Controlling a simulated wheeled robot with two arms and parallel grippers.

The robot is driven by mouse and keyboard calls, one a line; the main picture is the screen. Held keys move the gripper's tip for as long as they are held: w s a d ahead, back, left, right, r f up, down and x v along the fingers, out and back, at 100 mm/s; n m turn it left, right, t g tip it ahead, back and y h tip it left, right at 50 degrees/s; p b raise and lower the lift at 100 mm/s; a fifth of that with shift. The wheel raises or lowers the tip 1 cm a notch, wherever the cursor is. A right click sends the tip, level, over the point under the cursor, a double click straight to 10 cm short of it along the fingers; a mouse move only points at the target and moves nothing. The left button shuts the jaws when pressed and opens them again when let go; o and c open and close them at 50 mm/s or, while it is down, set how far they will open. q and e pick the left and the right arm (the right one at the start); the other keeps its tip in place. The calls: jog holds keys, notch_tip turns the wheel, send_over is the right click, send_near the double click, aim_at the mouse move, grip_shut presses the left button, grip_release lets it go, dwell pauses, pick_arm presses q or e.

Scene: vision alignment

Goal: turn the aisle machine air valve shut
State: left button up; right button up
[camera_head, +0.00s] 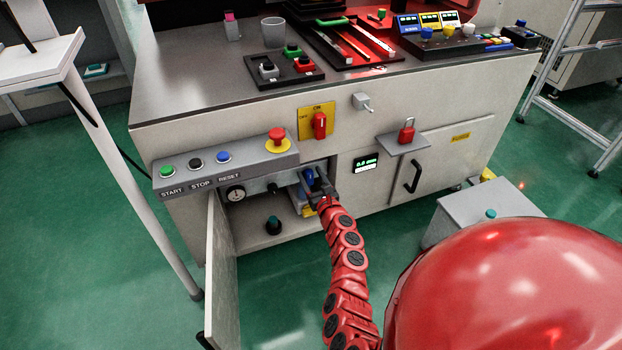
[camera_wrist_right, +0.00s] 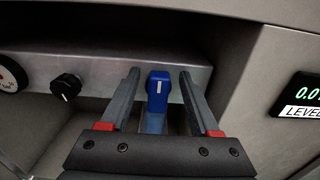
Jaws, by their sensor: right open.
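The blue air valve handle (camera_head: 308,176) sits on a grey bar inside the machine's open lower compartment. In the right wrist view the blue handle (camera_wrist_right: 158,92) stands upright with a white mark on its face. My right gripper (camera_head: 315,180) reaches into the compartment. Its two fingers (camera_wrist_right: 158,85) are open, one on each side of the handle, with a gap showing on both sides. The lower part of the handle is partly hidden by the gripper body. My left gripper is not in view.
The compartment door (camera_head: 222,275) hangs open at the left. A gauge (camera_head: 235,193) and black knob (camera_wrist_right: 66,87) sit left of the valve. A START/STOP/RESET panel (camera_head: 225,163) juts out above. A level display (camera_wrist_right: 303,93) is to the right. A grey box (camera_head: 480,208) stands on the floor at right.

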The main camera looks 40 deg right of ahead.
grip_shut()
